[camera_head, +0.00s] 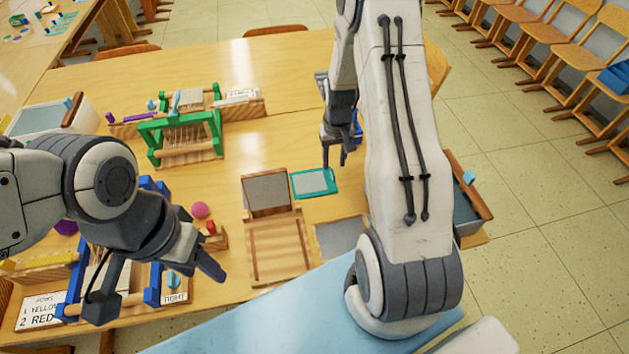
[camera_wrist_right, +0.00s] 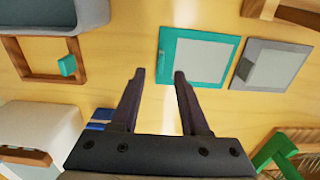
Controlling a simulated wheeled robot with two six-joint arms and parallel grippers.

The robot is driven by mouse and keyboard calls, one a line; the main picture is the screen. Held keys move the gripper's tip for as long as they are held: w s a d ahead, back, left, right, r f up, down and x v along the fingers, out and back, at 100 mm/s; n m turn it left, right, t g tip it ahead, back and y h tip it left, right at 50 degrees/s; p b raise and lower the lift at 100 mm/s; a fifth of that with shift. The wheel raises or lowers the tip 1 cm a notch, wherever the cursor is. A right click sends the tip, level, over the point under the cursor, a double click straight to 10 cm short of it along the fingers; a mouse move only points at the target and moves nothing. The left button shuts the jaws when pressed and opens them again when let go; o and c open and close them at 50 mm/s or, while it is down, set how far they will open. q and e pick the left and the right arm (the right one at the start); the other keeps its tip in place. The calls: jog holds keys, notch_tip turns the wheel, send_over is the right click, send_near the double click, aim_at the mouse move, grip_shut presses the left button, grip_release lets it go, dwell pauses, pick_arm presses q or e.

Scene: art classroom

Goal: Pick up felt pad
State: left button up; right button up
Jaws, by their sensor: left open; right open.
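A flat teal-rimmed pad with a pale grey centre (camera_head: 314,182) lies on the table beside a wooden box; it also shows in the right wrist view (camera_wrist_right: 165,62). It may be the felt pad, but I cannot be certain. My right gripper (camera_head: 335,160) is open and empty, close to the pad's far right corner. In the right wrist view its fingers (camera_wrist_right: 158,75) point toward the pad's left side, with one fingertip near its edge. My left gripper (camera_head: 207,262) is over the front left of the table, with nothing visible in its jaws.
The wooden box (camera_head: 278,248) has a grey-faced raised part (camera_head: 266,190). A grey flat panel (camera_head: 342,236) lies to its right, partly hidden by my arm. A green-framed loom (camera_head: 185,135) and a blue-framed loom (camera_head: 152,290) stand left. A grey bin (camera_head: 468,215) stands right.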

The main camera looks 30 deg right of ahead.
aim_at(333, 172)
notch_tip(333, 172, down, 4)
jog(key=shift+f, duration=0.1)
grip_shut()
dwell(0.4)
jog(key=shift+r, duration=0.75)
notch_tip(333, 172, up, 3)
jog(key=shift+f, duration=0.15)
jog(key=s+d+r+b, duration=0.1)
jog(key=s+d+r, duration=0.1)
jog(key=d, duration=0.3)
jog(key=s+d+r, duration=0.2)
jog(key=d+r, duration=0.3)
jog(key=shift+s+d+b, duration=0.3)
jog(key=shift+s+b, duration=0.05)
jog(key=shift+s, duration=0.05)
